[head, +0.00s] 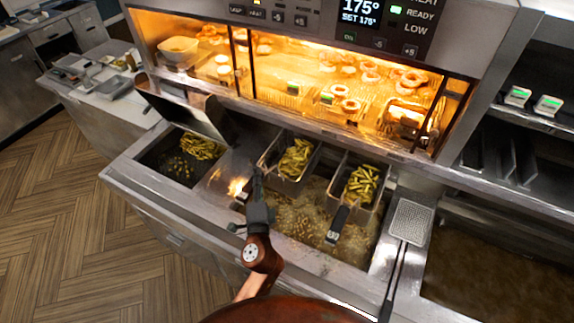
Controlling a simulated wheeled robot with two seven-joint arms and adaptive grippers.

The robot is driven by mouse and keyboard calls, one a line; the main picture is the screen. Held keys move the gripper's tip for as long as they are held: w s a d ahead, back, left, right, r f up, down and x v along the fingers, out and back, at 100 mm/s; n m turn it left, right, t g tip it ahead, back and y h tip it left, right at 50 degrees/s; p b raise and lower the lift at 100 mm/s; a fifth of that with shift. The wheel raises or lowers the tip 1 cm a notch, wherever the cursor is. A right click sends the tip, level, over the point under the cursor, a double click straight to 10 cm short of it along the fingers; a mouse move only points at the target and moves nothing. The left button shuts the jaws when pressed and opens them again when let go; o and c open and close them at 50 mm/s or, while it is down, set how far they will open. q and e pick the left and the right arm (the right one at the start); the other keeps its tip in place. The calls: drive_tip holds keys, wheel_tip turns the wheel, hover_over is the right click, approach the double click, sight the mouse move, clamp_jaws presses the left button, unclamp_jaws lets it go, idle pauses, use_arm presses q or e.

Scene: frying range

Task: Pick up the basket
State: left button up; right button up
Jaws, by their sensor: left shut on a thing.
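Two wire baskets with green-yellow sticks of food sit at the fryer's oil vat. The left basket (268,160) is at the vat's back left, and the right basket (374,204) is beside it with its dark handle (338,225) pointing to the front. My left gripper (256,178) reaches in from the front and is shut at the left basket's front, where its handle would be; the gripper hides most of that handle. Whether this basket touches the oil is hard to tell. My right gripper is not in view.
Bubbling oil (300,228) fills the vat around the baskets. A bin (160,158) with more food is at left, beside a raised metal lid (185,108). A lit warming cabinet (340,75) stands behind. A flat skimmer (411,222) lies at right, by another vat (490,275).

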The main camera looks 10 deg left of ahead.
use_arm(q)
clamp_jaws()
idle(0.4)
drive_tip(key=shift+r, duration=0.1)
drive_tip(key=shift+r, duration=1.7)
drive_tip(key=s+a+b, duration=0.1)
drive_tip(key=s+a, duration=0.2)
drive_tip(key=s, duration=0.5)
drive_tip(key=s+a+b, duration=0.1)
drive_tip(key=s+a, duration=0.2)
drive_tip(key=s, duration=0.6)
